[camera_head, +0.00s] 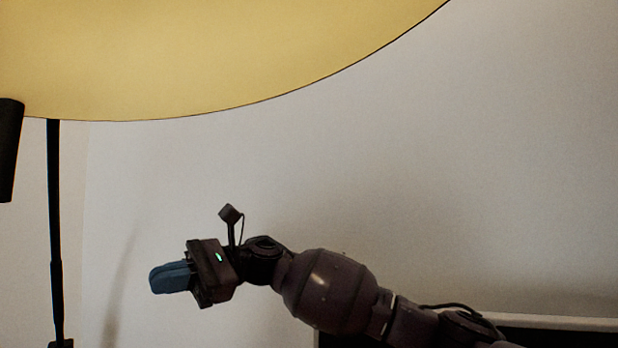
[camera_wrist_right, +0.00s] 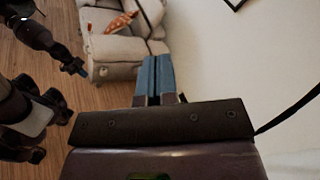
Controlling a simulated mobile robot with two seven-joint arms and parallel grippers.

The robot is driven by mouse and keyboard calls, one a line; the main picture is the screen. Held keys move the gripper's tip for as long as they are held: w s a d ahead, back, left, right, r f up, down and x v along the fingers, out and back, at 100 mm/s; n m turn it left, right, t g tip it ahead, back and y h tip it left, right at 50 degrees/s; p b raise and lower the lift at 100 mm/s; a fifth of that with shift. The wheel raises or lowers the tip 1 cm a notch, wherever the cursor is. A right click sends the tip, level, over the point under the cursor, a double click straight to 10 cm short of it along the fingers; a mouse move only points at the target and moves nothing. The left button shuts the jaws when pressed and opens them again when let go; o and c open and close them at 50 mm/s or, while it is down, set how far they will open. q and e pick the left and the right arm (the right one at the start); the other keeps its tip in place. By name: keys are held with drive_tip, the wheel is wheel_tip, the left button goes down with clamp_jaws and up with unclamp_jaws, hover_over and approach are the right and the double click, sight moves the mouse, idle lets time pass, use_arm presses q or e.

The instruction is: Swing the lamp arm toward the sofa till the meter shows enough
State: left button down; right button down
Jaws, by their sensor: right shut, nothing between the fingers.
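The lamp's big yellow shade (camera_head: 200,50) fills the top of the head view. A thin dark upright pole (camera_head: 55,230) stands below it at the left. A dark cylinder (camera_head: 10,150) hangs at the left edge; I cannot tell what it belongs to. My right gripper (camera_head: 155,281) is shut and empty, below the shade, its blue fingers pointing left, apart from the pole in the picture. Its fingers also show in the right wrist view (camera_wrist_right: 155,80). The light sofa (camera_wrist_right: 120,50) is there at the top. My left gripper (camera_wrist_right: 80,69) looks small beside it; its jaws are unclear. No meter shows.
An orange patterned cushion or cloth (camera_wrist_right: 122,21) lies on the sofa. A plain pale wall (camera_head: 480,180) stands behind my right arm. A dark panel with a pale top edge (camera_head: 560,325) is at the lower right.

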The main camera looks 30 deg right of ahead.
drive_tip(key=s+d+r+n+t+h, duration=0.1)
drive_tip(key=s+d+r+n+h, duration=0.15)
drive_tip(key=r, duration=0.35)
drive_tip(key=s+d+r+n+h, duration=0.2)
drive_tip(key=d+r+n, duration=0.15)
drive_tip(key=r, duration=0.35)
drive_tip(key=s+d+r+n+t+h, duration=0.1)
drive_tip(key=s+d+r+n+h, duration=0.1)
drive_tip(key=r+n, duration=0.3)
drive_tip(key=s+d+r+n+t+h, duration=0.3)
drive_tip(key=s+d+r+n+h, duration=0.1)
drive_tip(key=s+d+r, duration=1.05)
drive_tip(key=shift+y, duration=0.25)
drive_tip(key=a+f, duration=0.2)
drive_tip(key=a, duration=0.1)
drive_tip(key=a+f, duration=0.2)
drive_tip(key=a, duration=0.2)
drive_tip(key=a+f, duration=0.3)
drive_tip(key=shift+w+a+p, duration=0.15)
drive_tip(key=shift+a+p, duration=0.05)
drive_tip(key=shift+p, duration=0.15)
